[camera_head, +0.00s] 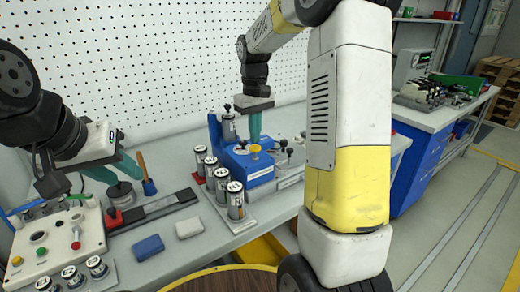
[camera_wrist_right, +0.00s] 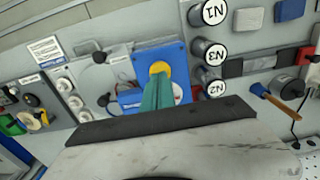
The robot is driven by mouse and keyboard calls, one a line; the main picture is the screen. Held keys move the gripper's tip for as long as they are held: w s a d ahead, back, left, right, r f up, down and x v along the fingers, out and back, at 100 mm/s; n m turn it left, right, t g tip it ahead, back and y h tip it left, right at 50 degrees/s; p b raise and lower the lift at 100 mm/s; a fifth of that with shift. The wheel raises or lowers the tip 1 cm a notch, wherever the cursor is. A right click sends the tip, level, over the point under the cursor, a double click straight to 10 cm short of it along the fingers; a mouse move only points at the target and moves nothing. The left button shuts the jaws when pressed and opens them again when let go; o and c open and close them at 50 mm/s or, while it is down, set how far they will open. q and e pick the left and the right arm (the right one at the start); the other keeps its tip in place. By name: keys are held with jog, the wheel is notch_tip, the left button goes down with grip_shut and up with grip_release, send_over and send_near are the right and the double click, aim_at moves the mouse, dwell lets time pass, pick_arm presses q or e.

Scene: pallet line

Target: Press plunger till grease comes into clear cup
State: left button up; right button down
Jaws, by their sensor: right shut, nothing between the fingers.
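The blue dispenser (camera_head: 248,172) stands on the bench, with a round yellow plunger knob (camera_head: 255,149) on top. My right gripper (camera_head: 255,138) points down, its teal fingers shut and empty, with the tips just above or at the knob; contact cannot be told. In the right wrist view the shut fingertips (camera_wrist_right: 160,80) reach the yellow knob (camera_wrist_right: 159,68) on the blue block. My left gripper (camera_head: 126,177) is at the left, its teal fingers apart, over a grey lidded jar (camera_head: 120,194). I cannot make out a clear cup; the fingers hide part of the dispenser in the wrist view.
Labelled canisters (camera_head: 235,200) stand in a row left of the dispenser. A wooden-handled brush (camera_head: 148,186), a control box (camera_head: 58,245), a blue block (camera_head: 148,247) and a pale block (camera_head: 189,228) are further left. My right arm covers the bench's right part.

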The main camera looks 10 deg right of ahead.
aim_at(255, 146)
jog(key=shift+f, duration=0.1)
dwell(0.4)
jog(key=shift+f, duration=1.95)
jog(key=shift+r, duration=3.55)
